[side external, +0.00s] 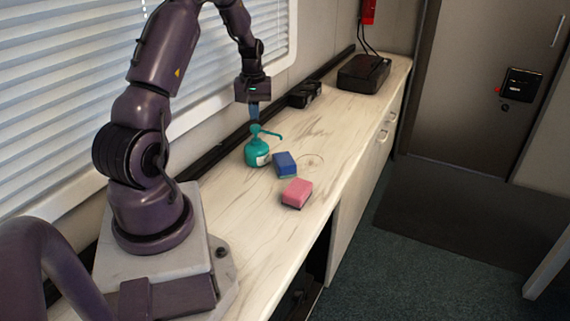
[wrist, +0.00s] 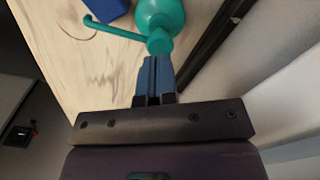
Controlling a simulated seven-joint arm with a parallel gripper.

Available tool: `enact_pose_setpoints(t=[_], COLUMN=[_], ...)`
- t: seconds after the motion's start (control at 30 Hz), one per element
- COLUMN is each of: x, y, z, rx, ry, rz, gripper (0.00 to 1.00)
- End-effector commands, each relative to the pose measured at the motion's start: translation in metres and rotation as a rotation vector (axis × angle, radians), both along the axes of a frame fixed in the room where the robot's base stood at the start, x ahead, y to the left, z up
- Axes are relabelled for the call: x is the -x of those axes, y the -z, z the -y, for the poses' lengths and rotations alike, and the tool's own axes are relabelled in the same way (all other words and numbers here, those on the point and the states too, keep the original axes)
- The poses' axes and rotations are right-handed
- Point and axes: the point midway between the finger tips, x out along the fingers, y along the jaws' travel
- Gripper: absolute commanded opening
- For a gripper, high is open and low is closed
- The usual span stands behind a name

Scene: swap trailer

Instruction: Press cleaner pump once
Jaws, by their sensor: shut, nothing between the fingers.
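The cleaner pump (side external: 258,153) is a teal bottle with a white label and a teal pump head with a long nozzle pointing right. It stands upright on the wooden counter. My gripper (side external: 254,118) is shut and empty, pointing down directly over the pump head. In the wrist view the blue fingertips (wrist: 156,62) are together at the pump head's top, and the teal bottle (wrist: 160,14) shows beyond with its nozzle reaching left. I cannot tell whether the fingertips touch the head.
A blue sponge (side external: 285,164) lies just right of the bottle and a pink sponge (side external: 297,193) lies nearer the front edge. A black case (side external: 363,72) and a dark object (side external: 305,94) sit farther back. The window blinds (side external: 60,90) run along the left. The right part of the counter (side external: 345,130) is clear.

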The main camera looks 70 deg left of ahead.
Motion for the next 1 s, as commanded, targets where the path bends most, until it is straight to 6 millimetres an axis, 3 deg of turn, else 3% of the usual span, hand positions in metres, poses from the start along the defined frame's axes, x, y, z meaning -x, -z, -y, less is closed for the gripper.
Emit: enact_pose_setpoints(t=[1.0], x=[0.000], y=[0.032], z=[0.000], rx=[0.001], ry=[0.000], rz=[0.000], gripper=[0.00])
